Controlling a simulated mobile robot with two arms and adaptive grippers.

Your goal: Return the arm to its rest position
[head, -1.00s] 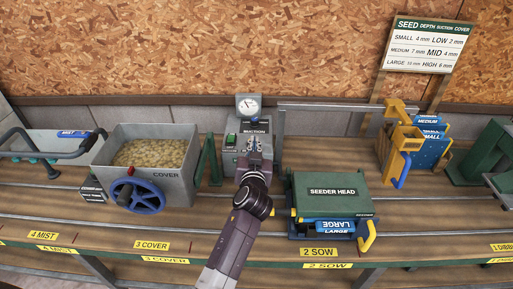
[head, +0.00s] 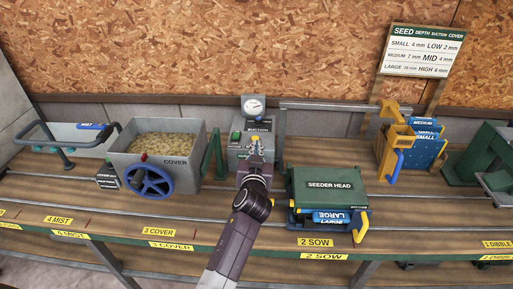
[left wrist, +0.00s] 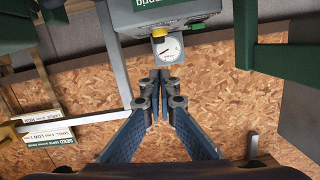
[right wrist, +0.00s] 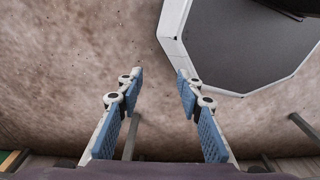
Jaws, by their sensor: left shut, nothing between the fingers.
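My left arm reaches in from the bottom of the head view. Its gripper (head: 255,152) is in front of the grey suction box (head: 238,153), just below a yellow knob (head: 255,139). In the left wrist view the fingers (left wrist: 160,76) converge and are shut with nothing between them. The gauge (left wrist: 167,48) and the yellow knob (left wrist: 158,29) show beyond the fingertips, upside down. I cannot tell whether the fingers touch the box. My right gripper (right wrist: 158,80) is open and empty in the right wrist view, above a bare brownish floor.
The green seeder head (head: 328,185) stands right of my left arm. The cover hopper (head: 190,170) with its blue wheel (head: 150,180) stands left. A blue and yellow rack (head: 396,137) is farther right. A grey-topped container (right wrist: 235,50) shows in the right wrist view.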

